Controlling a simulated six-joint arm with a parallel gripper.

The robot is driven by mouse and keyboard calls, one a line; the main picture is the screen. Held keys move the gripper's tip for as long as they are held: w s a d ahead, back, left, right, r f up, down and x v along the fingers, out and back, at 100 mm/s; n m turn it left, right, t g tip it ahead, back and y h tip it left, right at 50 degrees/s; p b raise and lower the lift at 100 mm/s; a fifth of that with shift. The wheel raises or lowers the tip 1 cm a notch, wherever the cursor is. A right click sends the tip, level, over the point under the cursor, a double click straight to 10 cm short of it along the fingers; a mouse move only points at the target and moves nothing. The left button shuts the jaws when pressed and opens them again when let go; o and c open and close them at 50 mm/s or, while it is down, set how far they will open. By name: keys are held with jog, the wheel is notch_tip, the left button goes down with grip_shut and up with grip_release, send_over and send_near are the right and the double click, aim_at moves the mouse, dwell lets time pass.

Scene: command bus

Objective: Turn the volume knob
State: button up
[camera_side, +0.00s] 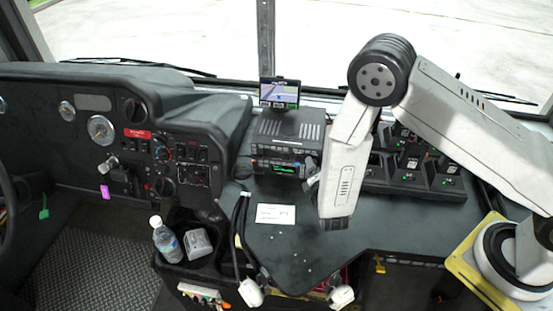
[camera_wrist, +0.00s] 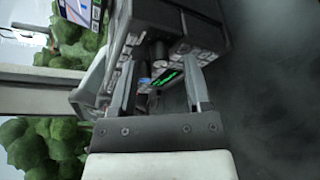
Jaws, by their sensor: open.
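The radio unit (camera_side: 285,167) with a green-lit display sits on the dash in the middle of the side view. In the wrist view its front (camera_wrist: 182,62) appears turned on its side, with the green display and rows of grey buttons ahead of the jaws. A dark round knob (camera_wrist: 159,51) shows on that front; I cannot tell whether it is the volume knob. My gripper (camera_wrist: 162,92) is open, its two fingers apart with nothing held between them. In the side view, my gripper (camera_side: 312,184) is small and partly hidden by my arm, just right of the radio front.
A small screen (camera_side: 279,93) stands above the radio. Black boxes with green lights (camera_side: 412,170) stand behind my arm. A white card (camera_side: 275,213) lies on the dark counter. A bottle (camera_side: 165,240) and black handset cords (camera_side: 239,235) are at lower left. The counter front is mostly clear.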

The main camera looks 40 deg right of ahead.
jog(key=shift+w+d+f, duration=0.15)
jog(key=shift+w+d, duration=0.15)
jog(key=shift+w, duration=0.2)
grip_shut()
jog(key=m+t, duration=0.2)
jog(key=m, duration=0.3)
jog(key=shift+s+f, duration=0.1)
jog(key=shift+f, duration=0.05)
jog(key=m+t, duration=0.1)
jog(key=m, duration=0.2)
jog(key=m+h, duration=0.1)
jog(key=m, duration=0.1)
jog(key=shift+f+m+t, duration=0.1)
jog(key=shift+m+t, duration=0.3)
dwell(0.4)
